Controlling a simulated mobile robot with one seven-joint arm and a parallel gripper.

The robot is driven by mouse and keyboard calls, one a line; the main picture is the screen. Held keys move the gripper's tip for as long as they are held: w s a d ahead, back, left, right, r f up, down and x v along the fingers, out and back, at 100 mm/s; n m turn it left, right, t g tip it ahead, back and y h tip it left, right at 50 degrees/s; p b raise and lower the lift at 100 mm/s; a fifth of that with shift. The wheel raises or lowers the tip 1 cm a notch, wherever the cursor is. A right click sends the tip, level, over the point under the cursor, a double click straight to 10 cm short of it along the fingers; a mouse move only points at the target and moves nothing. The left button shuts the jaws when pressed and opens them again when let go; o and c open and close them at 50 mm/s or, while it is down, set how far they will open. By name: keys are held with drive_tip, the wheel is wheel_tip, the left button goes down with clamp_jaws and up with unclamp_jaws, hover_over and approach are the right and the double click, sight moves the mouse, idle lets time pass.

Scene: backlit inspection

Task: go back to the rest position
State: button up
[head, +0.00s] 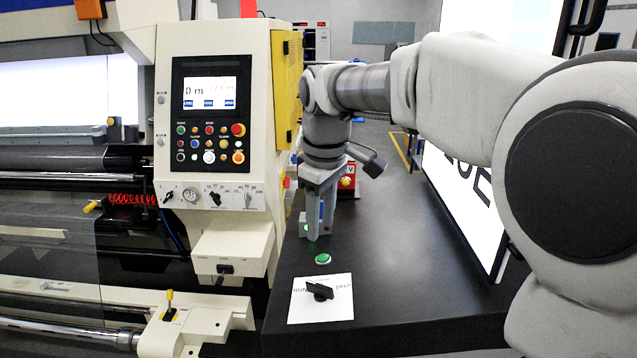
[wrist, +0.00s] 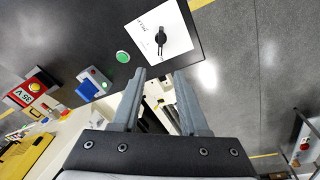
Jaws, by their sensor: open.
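My gripper (head: 319,228) points down over the black table (head: 395,295) in the head view, behind the green button (head: 323,259). In the wrist view its two fingers (wrist: 160,78) are apart with nothing between them. The white plate with a black rotary knob (head: 319,292) lies at the table's front edge. In the wrist view the plate and knob (wrist: 160,38) are beyond the fingertips, with the green button (wrist: 123,57) to their left. Whether the fingertips touch the table cannot be told.
A cream control panel (head: 210,150) of a roller machine stands left of the table. A bright lit screen (head: 460,190) stands along the right. A red box with a yellow button (wrist: 33,88) and a small grey box with a blue part (wrist: 92,87) are behind my gripper.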

drive_tip(key=s+d+f+m+t, duration=0.2)
drive_tip(key=s+d+m, duration=0.3)
drive_tip(key=s, duration=0.6)
drive_tip(key=s+d+f+m+t, duration=0.1)
drive_tip(key=s+d+f+m, duration=0.1)
drive_tip(key=s+d+m, duration=0.4)
drive_tip(key=s+d, duration=0.3)
drive_tip(key=s, duration=0.2)
drive_tip(key=shift+s+d+t, duration=0.2)
drive_tip(key=shift+t, duration=0.2)
